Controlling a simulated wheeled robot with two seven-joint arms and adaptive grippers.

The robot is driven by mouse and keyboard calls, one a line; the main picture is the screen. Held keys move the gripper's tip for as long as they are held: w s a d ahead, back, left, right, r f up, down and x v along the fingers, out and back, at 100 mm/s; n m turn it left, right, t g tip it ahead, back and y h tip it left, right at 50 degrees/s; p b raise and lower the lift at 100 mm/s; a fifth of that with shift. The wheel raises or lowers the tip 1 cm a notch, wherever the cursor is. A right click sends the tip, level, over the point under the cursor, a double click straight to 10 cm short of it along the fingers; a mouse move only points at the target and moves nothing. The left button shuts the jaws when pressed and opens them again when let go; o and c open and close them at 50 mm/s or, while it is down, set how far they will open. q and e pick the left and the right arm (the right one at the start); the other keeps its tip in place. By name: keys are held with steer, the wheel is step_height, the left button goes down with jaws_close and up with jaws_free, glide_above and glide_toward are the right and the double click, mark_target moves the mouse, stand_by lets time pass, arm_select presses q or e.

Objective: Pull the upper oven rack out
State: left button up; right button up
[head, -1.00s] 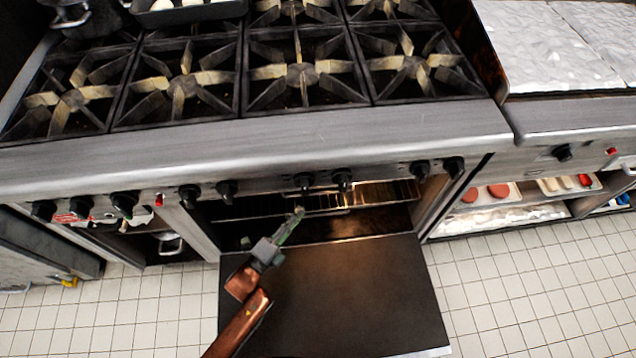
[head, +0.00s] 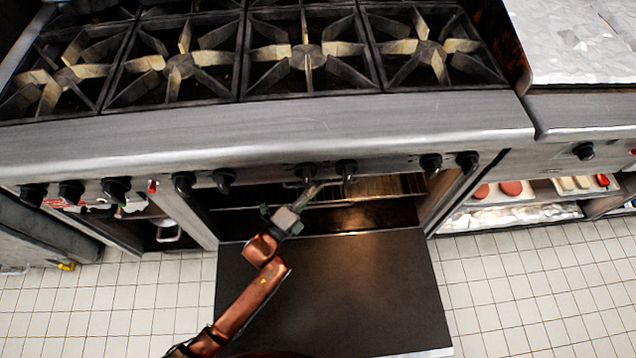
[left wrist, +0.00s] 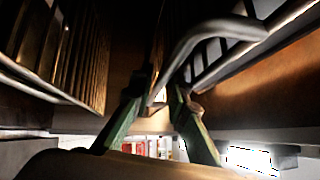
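The oven door (head: 350,290) hangs open and flat in front of the oven. The upper oven rack (head: 385,188), a wire rack lit warm yellow, is inside the oven, partly hidden under the control panel. My left gripper (head: 312,194) reaches into the oven mouth at the rack's front. In the left wrist view my left gripper (left wrist: 163,88) shows two green fingers with a gap between the tips. A bent metal bar (left wrist: 205,35), apparently the rack's front, comes down close to the tips. I cannot tell whether they touch it. My right gripper is not in view.
The stove top with burner grates (head: 305,55) and a row of black knobs (head: 347,170) overhangs the oven opening. To the right, a low shelf (head: 520,212) holds trays of food. The tiled floor (head: 520,300) beside the door is clear.

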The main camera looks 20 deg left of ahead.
arm_select(q)
steer(key=shift+c, duration=0.4)
jaws_close()
steer(key=shift+s, duration=0.1)
